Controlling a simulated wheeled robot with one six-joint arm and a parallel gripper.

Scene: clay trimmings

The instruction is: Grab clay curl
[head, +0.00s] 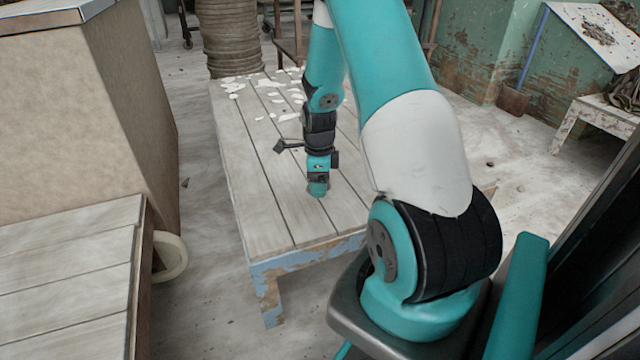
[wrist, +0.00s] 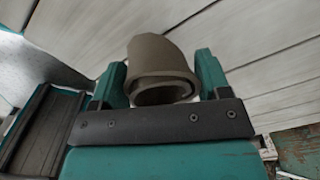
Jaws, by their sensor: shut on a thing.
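The clay curl (wrist: 160,66) is a grey-brown, rolled piece of clay, seen in the wrist view between the two teal fingers. My gripper (wrist: 161,78) is shut on it, one finger at each side. In the head view my gripper (head: 318,190) points down over the plank table (head: 285,215), near its middle. The curl cannot be made out there. The frames do not clearly show whether the curl touches the planks.
Several white flakes (head: 287,117) lie on the far part of the table. A large tan block (head: 85,110) and another plank surface (head: 65,270) stand at the left. A ribbed column (head: 233,38) stands behind the table. The table's near left planks are clear.

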